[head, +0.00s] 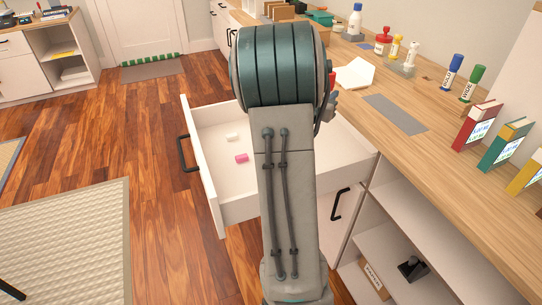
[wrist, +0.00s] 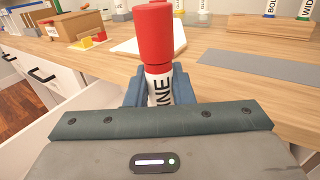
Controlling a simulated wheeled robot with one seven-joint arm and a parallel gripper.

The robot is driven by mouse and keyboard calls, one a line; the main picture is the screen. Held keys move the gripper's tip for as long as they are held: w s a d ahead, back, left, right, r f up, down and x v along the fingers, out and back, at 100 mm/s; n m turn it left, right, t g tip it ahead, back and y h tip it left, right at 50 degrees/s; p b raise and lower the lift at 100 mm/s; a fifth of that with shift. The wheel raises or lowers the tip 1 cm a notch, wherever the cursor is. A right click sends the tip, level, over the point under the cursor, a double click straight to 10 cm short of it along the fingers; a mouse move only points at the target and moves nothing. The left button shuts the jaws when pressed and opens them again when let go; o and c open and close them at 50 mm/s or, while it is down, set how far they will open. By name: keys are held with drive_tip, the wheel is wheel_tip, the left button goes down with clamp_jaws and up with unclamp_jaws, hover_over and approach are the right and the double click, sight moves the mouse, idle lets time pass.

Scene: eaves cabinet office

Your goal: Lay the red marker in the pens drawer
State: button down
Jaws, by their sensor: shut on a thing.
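The red marker (wrist: 153,36) stands upright between the fingers of my gripper (wrist: 159,88) in the wrist view, its red cap up and a white label with black letters below. My gripper is shut on it. In the head view my arm hides most of the gripper, and only a sliver of the red marker (head: 332,79) shows at its right. An open white drawer (head: 207,171) lies below and left of the gripper, with a white block (head: 232,138) and a pink block (head: 241,158) inside. No drawer label is readable, and my arm hides part of its interior.
The wooden desktop (head: 425,154) runs along the right, with a grey mat (head: 396,114), a blue marker (head: 452,74), a green marker (head: 473,83), books (head: 477,126) and several bottles. Open shelves (head: 395,229) are below. The drawer's near right side is clear.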

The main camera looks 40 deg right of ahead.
drive_tip(key=shift+w+f+b, duration=0.2)
drive_tip(key=shift+f+b, duration=0.25)
drive_tip(key=shift+f, duration=0.7)
drive_tip(key=shift+w+f, duration=0.2)
drive_tip(key=shift+w+a+f+b, duration=0.35)
drive_tip(key=shift+w+a+f, duration=0.5)
drive_tip(key=shift+w+f, duration=0.9)
drive_tip(key=shift+w+a+f+b, duration=0.4)
drive_tip(key=shift+w+a+f, duration=0.45)
drive_tip(key=shift+w+f, duration=0.85)
drive_tip(key=shift+w+a+f+b, duration=0.35)
drive_tip(key=shift+w+a+f, duration=0.5)
drive_tip(key=shift+w+f, duration=0.85)
drive_tip(key=shift+s+f, duration=0.1)
drive_tip(key=shift+f, duration=0.1)
drive_tip(key=shift+f, duration=0.2)
drive_tip(key=c, duration=1.3)
unclamp_jaws()
drive_tip(key=shift+r, duration=0.1)
drive_tip(key=shift+o, duration=0.2)
